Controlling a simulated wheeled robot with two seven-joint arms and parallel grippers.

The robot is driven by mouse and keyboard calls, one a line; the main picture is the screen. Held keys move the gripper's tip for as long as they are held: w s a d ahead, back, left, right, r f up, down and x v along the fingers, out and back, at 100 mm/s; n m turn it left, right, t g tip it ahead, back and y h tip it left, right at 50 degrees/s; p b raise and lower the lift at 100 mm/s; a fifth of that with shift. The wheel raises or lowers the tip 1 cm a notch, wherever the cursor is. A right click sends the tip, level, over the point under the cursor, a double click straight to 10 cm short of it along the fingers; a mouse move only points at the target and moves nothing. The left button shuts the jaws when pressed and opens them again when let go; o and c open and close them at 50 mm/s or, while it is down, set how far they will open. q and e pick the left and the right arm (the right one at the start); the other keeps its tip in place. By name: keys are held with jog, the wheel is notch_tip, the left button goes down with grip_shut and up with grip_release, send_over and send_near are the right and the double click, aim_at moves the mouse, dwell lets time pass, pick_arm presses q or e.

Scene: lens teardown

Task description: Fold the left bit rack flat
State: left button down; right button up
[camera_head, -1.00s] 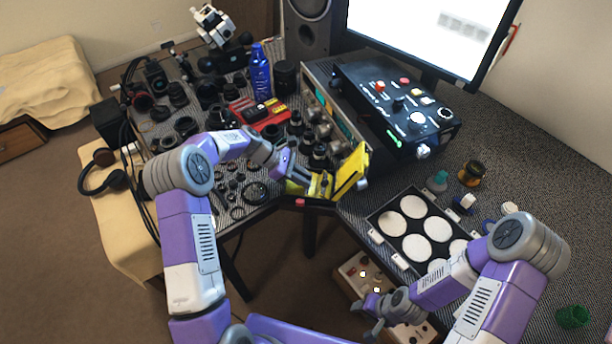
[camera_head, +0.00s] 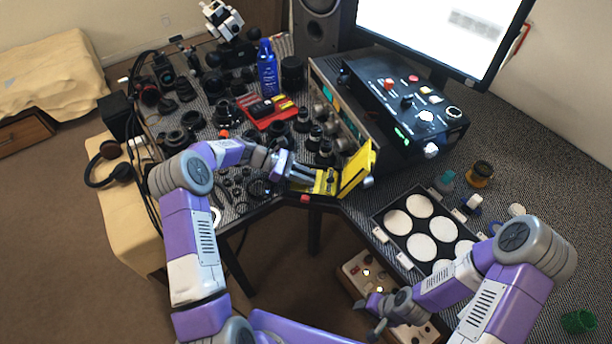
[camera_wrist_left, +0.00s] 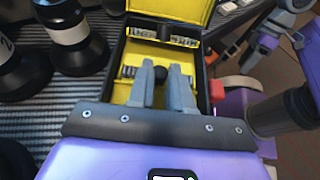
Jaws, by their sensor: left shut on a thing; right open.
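The open yellow bit case (camera_head: 300,187) sits at the table's front edge, its yellow lid (camera_head: 357,168) raised on the right. In the left wrist view the lid (camera_wrist_left: 172,9) is at the top, with one bit rack (camera_wrist_left: 185,42) near the hinge. The nearer left bit rack (camera_wrist_left: 128,72) is partly hidden by my fingers. My left gripper (camera_wrist_left: 161,78) reaches into the case, shut on the dark middle knob of this rack. In the head view my left gripper (camera_head: 312,178) covers part of the case. My right gripper (camera_head: 370,315) is open and empty, low in front of the table.
Lens parts crowd the table left of and behind the case. A red tray (camera_head: 268,112) and a blue bottle (camera_head: 267,68) stand behind it. A black control box (camera_head: 405,105) is at the right rear. A tray with white discs (camera_head: 385,239) lies to the right.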

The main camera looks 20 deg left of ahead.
pick_arm(q)
jog(key=c, duration=1)
grip_release()
jog(key=shift+c, duration=0.2)
jog(key=p+v, duration=0.1)
jog(key=v, duration=0.6)
jog(key=shift+a+r+p, duration=0.15)
jog(key=shift+a+p, duration=0.1)
jog(key=shift+p, duration=0.15)
